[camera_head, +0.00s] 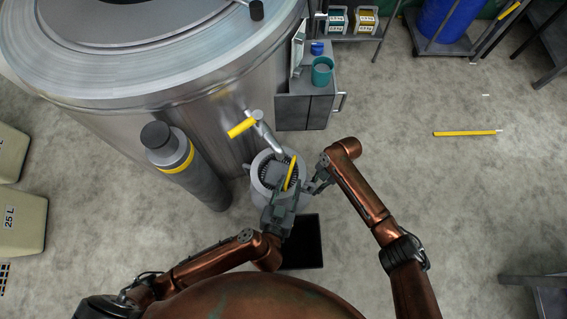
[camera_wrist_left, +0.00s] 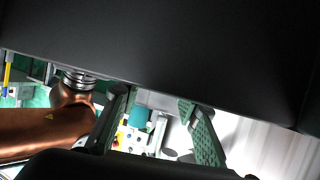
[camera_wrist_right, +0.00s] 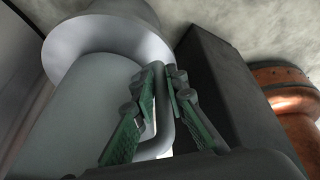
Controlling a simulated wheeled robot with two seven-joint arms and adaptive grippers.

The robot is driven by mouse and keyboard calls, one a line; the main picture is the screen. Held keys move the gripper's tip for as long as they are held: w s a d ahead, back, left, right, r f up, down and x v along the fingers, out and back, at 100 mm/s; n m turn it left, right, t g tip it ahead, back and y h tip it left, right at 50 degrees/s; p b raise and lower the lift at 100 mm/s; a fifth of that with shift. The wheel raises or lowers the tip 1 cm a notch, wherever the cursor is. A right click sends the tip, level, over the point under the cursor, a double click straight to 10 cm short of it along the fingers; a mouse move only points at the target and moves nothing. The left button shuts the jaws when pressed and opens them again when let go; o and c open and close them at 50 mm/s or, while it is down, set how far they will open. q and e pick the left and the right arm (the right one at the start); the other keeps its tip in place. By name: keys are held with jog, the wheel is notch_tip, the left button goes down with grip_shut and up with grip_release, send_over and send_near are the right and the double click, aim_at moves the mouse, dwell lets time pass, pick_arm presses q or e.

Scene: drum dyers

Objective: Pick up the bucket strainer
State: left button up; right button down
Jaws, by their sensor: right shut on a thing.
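A pale grey bucket (camera_head: 257,188) stands on the floor below the tap, with a dark ribbed strainer (camera_head: 268,172) visible in its mouth. In the right wrist view the bucket (camera_wrist_right: 95,95) is a smooth cylinder with a wide rim. My right gripper (camera_head: 316,182) is at the bucket's right side. Its green-padded fingers (camera_wrist_right: 158,105) are shut on a grey handle (camera_wrist_right: 164,128) beside the bucket. My left gripper (camera_head: 283,192) is in front of the bucket and hides part of it. In the left wrist view its fingers (camera_wrist_left: 160,115) are apart with nothing visible between them.
A steel vat (camera_head: 190,100) stands behind, with a yellow-handled tap (camera_head: 242,128) above the bucket. A dark cylinder (camera_head: 195,175) is to the left. A grey cabinet (camera_head: 305,108) is behind right. A black rectangular thing (camera_head: 303,245) is in front. Floor at right is mostly clear.

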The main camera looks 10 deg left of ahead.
aim_at(295, 176)
pick_arm(q)
jog(key=x, duration=0.5)
jog(key=shift+w+d+f, duration=0.15)
jog(key=shift+w+d, duration=0.2)
jog(key=shift+d, duration=0.1)
jog(key=shift+c, duration=0.5)
grip_shut()
